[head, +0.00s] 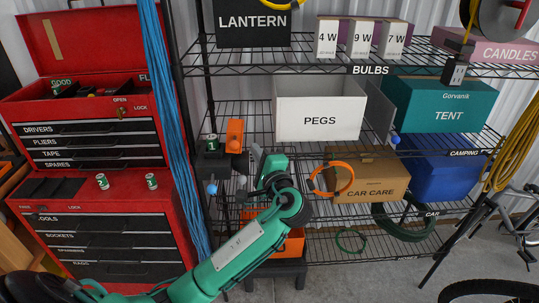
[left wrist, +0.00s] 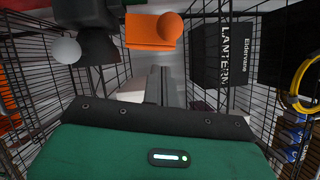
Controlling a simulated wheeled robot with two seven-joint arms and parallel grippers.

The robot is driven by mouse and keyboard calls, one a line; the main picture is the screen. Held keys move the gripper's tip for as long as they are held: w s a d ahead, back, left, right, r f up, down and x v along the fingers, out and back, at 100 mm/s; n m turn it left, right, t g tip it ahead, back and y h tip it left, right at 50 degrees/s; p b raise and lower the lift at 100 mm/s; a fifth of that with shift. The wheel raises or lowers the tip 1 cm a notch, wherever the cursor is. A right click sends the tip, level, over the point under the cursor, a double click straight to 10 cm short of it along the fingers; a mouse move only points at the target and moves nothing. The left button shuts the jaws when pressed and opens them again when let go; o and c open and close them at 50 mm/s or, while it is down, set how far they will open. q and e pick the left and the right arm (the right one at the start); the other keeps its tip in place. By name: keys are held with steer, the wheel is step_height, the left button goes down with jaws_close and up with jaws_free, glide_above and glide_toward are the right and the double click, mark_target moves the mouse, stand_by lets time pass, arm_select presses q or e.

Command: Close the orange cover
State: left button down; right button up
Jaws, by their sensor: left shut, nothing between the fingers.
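The orange cover (head: 234,136) stands upright at the right side of a small dark box (head: 211,161) on the wire shelving. In the left wrist view the orange cover (left wrist: 146,32) is at the top, with a round orange knob on its right. My left gripper (head: 257,158) is just right of and a little below the cover in the head view, apart from it as far as I can tell. Its fingers (left wrist: 172,88) are shut and empty in the left wrist view. My right gripper is in neither view.
A white PEGS box (head: 320,112) and a brown CAR CARE box (head: 368,180) with an orange ring (head: 337,193) are to the right. Blue cords (head: 166,120) hang left, beside the red tool chest (head: 110,235).

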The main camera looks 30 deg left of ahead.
mark_target(234, 141)
arm_select(q)
steer(key=shift+s+a+r+p, duration=0.3)
steer(key=shift+s+a, duration=0.5)
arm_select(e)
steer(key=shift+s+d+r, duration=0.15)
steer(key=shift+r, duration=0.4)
arm_select(q)
steer(key=shift+r, duration=0.1)
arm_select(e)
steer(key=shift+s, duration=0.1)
